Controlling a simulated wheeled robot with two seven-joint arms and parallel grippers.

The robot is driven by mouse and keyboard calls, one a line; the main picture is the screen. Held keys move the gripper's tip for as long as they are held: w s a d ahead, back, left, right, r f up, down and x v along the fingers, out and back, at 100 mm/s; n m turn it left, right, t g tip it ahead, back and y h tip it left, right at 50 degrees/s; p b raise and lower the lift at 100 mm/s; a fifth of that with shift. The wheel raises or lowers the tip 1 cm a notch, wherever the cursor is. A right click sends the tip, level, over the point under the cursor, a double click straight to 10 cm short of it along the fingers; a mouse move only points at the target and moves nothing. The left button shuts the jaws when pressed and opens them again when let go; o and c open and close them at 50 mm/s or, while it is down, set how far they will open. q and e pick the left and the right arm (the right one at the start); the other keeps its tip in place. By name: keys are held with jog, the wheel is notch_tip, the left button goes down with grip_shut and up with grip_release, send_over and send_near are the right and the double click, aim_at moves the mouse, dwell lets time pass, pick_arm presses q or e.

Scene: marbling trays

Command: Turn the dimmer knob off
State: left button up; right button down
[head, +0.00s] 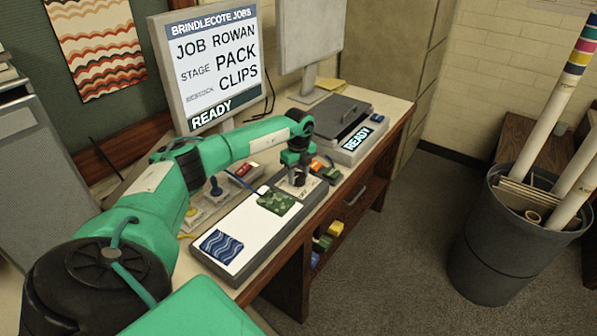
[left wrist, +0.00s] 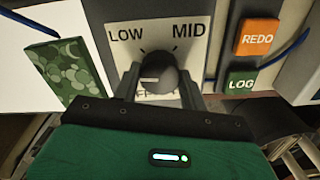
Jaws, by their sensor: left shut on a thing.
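The dimmer knob (left wrist: 158,74) is dark and round, on a pale panel (left wrist: 199,42) marked LOW and MID. A third label below the knob is mostly hidden. A light pointer mark on the knob lies toward the left of its face. My left gripper (left wrist: 160,84) points down at the panel with one finger on each side of the knob, shut on it. In the head view my left gripper (head: 298,170) is over the pale panel (head: 306,188) at the right end of the bench, and the knob is mostly hidden by it. My right gripper is not in view.
Orange REDO (left wrist: 258,38) and green LOG (left wrist: 242,82) buttons sit close right of the panel. A white board (head: 238,236) with a green patterned swatch (head: 279,202) and a blue one (head: 221,246) lies nearby. A monitor (head: 213,60) stands behind; a bin (head: 505,245) stands right.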

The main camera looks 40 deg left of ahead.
aim_at(299, 175)
pick_arm(q)
jog(key=n, duration=0.1)
jog(key=n+p, duration=0.1)
jog(key=n, duration=0.1)
jog(key=shift+r+n, duration=0.25)
jog(key=shift+n, duration=0.15)
jog(key=shift+a+f+n+p, duration=0.1)
jog(key=shift+n+p, duration=0.9)
jog(key=shift+n, duration=0.7)
jog(key=o, duration=1)
jog(key=shift+f, duration=0.1)
notch_tip(299, 175, up, 14)
jog(key=b, duration=0.3)
jog(key=shift+b, duration=0.3)
jog(key=shift+f, duration=0.15)
